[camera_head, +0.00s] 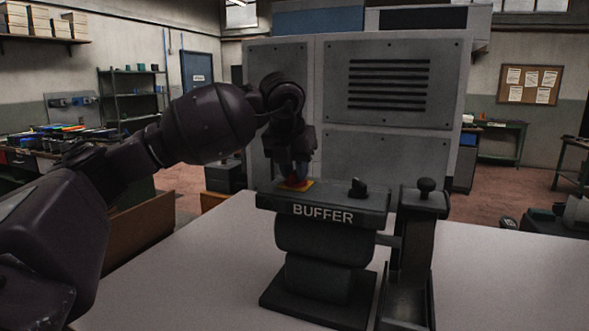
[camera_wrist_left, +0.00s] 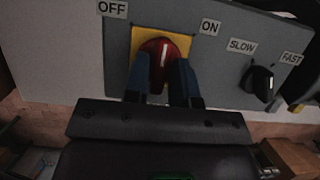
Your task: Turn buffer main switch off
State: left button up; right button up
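The main switch is a red rotary knob (camera_wrist_left: 165,48) on a yellow plate (camera_wrist_left: 138,40), between an OFF label (camera_wrist_left: 112,9) and an ON label (camera_wrist_left: 209,28) in the left wrist view. Its white mark stands nearly upright, between the labels. The blue fingers of my left gripper (camera_wrist_left: 160,82) straddle the knob's lower part and look shut on it. In the head view my left gripper (camera_head: 301,172) reaches down to the yellow plate (camera_head: 290,187) on top of the buffer machine (camera_head: 325,245). The fingers hide most of the knob there. My right gripper is not in view.
A black speed knob (camera_wrist_left: 262,81) with SLOW and FAST labels sits right of the switch. The white table (camera_head: 500,280) is clear at right. A large grey cabinet (camera_head: 390,150) stands behind.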

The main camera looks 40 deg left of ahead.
pick_arm(q)
jog(key=shift+o, duration=1.1)
jog(key=v, duration=1)
jog(key=shift+r+p, duration=0.35)
jog(key=shift+p, duration=0.1)
jog(key=shift+s, duration=0.15)
